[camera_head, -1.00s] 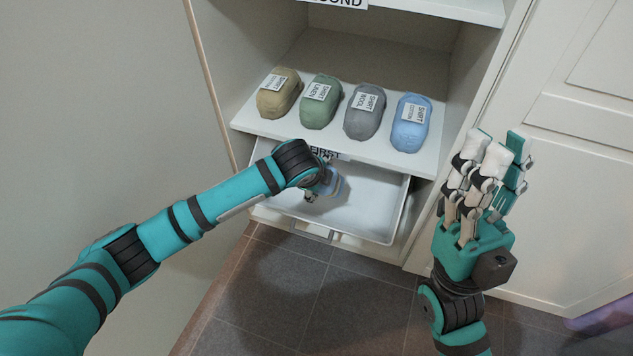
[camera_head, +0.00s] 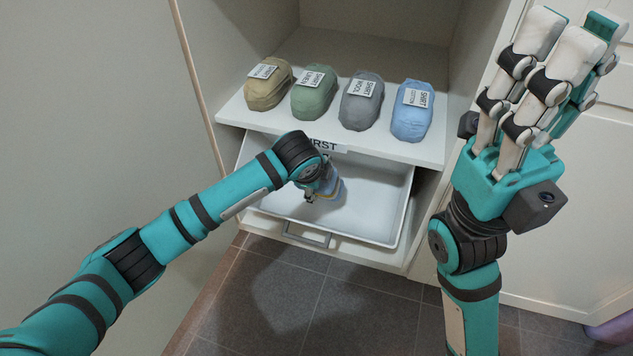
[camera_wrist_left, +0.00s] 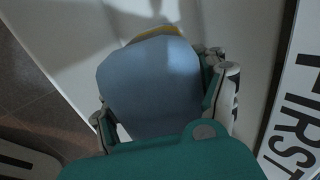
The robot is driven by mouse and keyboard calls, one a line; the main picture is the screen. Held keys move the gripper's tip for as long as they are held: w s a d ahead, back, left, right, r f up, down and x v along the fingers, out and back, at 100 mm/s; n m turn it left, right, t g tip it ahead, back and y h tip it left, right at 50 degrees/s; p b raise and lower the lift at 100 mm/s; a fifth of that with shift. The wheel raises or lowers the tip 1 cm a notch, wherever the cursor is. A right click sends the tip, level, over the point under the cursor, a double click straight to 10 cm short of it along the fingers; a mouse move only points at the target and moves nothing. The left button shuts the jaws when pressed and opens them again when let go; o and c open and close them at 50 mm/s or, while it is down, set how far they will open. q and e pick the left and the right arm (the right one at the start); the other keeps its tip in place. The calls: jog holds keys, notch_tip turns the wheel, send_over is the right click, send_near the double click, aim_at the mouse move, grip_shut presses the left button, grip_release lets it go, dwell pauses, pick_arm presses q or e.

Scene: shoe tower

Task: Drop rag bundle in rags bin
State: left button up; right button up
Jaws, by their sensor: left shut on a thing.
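My left gripper (camera_head: 318,190) is over the open white drawer (camera_head: 385,232) under the shelf and is shut on a blue bundle (camera_head: 333,186). In the left wrist view the bundle (camera_wrist_left: 150,85) fills the middle between the fingers, with a yellow strip along its far edge. I cannot read a label on it. My arm hides part of it in the head view. My right gripper (camera_head: 560,75) is raised at the right, fingers pointing up, open and empty. No bin labelled for rags can be made out.
Tan (camera_head: 268,84), green (camera_head: 315,94), grey (camera_head: 361,104) and blue (camera_head: 412,110) labelled shirt bundles sit on the shelf above the drawer. A "FIRST" label (camera_head: 325,145) is on the shelf edge. A purple object (camera_head: 612,331) is cut off at lower right. The tiled floor ahead is clear.

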pick_arm(q)
jog(key=shift+r, duration=0.1)
jog(key=o, duration=1.5)
jog(key=v, duration=0.8)
jog(key=shift+r, duration=0.1)
